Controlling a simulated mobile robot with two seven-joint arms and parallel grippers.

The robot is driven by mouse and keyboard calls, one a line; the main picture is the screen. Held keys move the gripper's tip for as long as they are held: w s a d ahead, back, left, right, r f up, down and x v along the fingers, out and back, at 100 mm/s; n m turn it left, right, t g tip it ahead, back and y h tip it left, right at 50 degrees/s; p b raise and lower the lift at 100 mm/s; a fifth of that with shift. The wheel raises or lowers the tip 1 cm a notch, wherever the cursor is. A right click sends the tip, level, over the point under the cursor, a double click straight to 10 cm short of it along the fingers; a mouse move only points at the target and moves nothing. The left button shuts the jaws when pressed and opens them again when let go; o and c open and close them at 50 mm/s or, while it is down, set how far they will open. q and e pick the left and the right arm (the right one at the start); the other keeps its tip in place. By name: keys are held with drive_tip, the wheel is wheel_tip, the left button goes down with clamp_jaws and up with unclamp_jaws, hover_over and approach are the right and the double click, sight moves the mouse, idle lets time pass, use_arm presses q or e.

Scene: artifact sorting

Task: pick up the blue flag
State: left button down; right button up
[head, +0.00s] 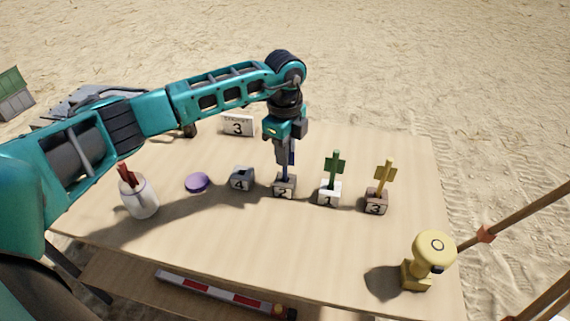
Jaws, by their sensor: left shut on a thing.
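The blue flag (285,172) stands upright in a grey block marked 2 (284,187), in the middle of the table. My left gripper (284,160) points down from above and is shut on the blue flag. The gripper hides most of the flag's upper part. The flag's lower pole still meets the block, and I cannot tell whether it is lifted at all. My right gripper is not in view.
A green flag (335,165) and a yellow flag (385,173) stand in blocks to the right. A grey block (242,179), a purple disc (197,182) and a jar (140,199) are left. A yellow stamp-like tool (418,270) stands front right. The front middle is clear.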

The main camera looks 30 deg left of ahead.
use_arm(q)
drive_tip(key=shift+r, duration=0.1)
wheel_tip(320, 180, up, 25)
drive_tip(key=p, duration=0.1)
idle(1.4)
idle(0.3)
